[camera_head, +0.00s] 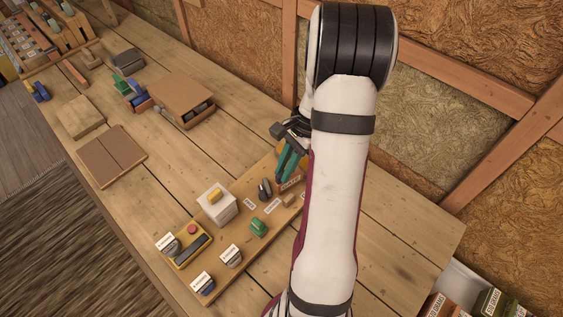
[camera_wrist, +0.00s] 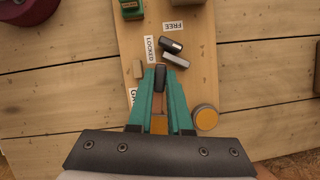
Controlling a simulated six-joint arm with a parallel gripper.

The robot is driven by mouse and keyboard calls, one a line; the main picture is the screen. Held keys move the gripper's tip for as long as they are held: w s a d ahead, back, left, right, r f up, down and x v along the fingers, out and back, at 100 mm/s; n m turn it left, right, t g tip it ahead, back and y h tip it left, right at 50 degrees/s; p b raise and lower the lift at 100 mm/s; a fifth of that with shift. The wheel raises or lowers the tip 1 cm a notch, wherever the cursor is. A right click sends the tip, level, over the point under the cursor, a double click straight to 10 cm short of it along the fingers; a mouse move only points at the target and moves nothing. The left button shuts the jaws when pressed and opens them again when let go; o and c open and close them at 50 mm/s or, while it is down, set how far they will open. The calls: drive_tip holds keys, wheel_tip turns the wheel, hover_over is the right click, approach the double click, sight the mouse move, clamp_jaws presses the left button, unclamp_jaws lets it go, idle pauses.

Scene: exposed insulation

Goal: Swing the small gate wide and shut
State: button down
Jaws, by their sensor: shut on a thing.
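A wooden board (camera_wrist: 204,78) with small fixtures lies on the workbench. In the wrist view my gripper (camera_wrist: 160,78) has its teal fingers closed around a small dark upright piece (camera_wrist: 160,72), with a brown strip behind it between the fingers. I cannot tell for certain that this piece is the gate's handle; the fingers hide most of it. Beyond the fingertips is a black-and-grey latch-like piece (camera_wrist: 175,60), near the labels LOCKED (camera_wrist: 149,49) and FREE (camera_wrist: 173,27). In the head view my gripper (camera_head: 284,176) reaches down to the board's far end, and my arm hides part of it.
The board also carries a white box with a yellow knob (camera_head: 216,207), a green piece (camera_head: 258,227) and a yellow unit with a red button (camera_head: 190,244). An orange-topped round knob (camera_wrist: 205,117) stands right of my fingers. Left on the bench is a brown box (camera_head: 183,93).

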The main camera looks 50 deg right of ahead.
drive_tip(key=shift+s+n+g, duration=0.5)
drive_tip(key=shift+s+n, duration=0.2)
drive_tip(key=shift+n, duration=0.5)
drive_tip(key=shift+s, duration=0.1)
drive_tip(key=c, duration=0.8)
unclamp_jaws()
drive_tip(key=shift+a, duration=0.1)
drive_tip(key=shift+c, duration=0.2)
drive_tip(key=shift+r, duration=0.1)
drive_tip(key=v, duration=1.5)
drive_tip(key=shift+d+r, duration=0.25)
drive_tip(key=shift+r, duration=0.05)
